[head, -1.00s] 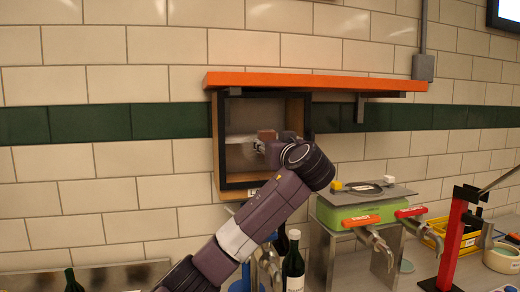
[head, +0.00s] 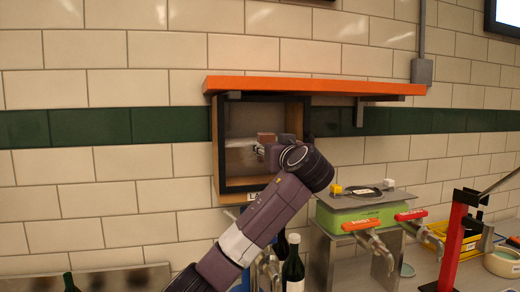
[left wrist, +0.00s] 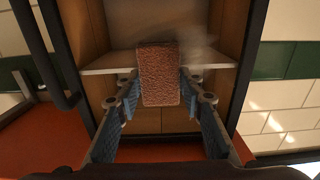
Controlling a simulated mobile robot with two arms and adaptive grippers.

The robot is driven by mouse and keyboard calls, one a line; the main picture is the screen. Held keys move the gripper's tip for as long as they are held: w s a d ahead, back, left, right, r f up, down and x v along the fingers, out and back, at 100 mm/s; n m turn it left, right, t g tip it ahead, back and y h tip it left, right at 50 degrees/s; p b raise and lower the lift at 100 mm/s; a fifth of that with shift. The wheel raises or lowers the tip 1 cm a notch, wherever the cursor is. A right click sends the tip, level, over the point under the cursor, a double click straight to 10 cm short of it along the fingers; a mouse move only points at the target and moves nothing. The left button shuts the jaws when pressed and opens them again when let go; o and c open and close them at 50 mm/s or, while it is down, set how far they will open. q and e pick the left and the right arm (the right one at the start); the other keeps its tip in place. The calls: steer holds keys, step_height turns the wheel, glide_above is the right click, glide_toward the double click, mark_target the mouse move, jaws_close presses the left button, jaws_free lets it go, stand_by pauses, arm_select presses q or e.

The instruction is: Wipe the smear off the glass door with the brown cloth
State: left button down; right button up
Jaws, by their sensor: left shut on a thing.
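The glass door (head: 221,150), with a dark frame, covers a small wooden cabinet on the tiled wall. It also shows close up in the left wrist view (left wrist: 252,70). A faint whitish smear (left wrist: 198,50) shows on the glass just right of the cloth in that view. My left gripper (head: 264,142) is in front of the door, shut on the brown cloth (left wrist: 160,75). The cloth, a reddish-brown block-like pad, is at the glass; whether it touches cannot be told. It partly hides the glass behind it. My right gripper is out of view.
An orange shelf (head: 320,87) juts out just above the cabinet. To the right stand a metal stand with a green box (head: 350,212), taps and a red post (head: 456,240). Dark bottles (head: 293,265) stand below my left arm. The wall at left is clear.

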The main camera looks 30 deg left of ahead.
arm_select(q)
steer(key=shift+a, duration=0.1)
step_height(320, 180, down, 3)
steer(key=b, duration=0.3)
steer(key=shift+f, duration=0.1)
step_height(320, 180, up, 3)
steer(key=shift+r+p, duration=0.15)
steer(key=shift+p, duration=0.7)
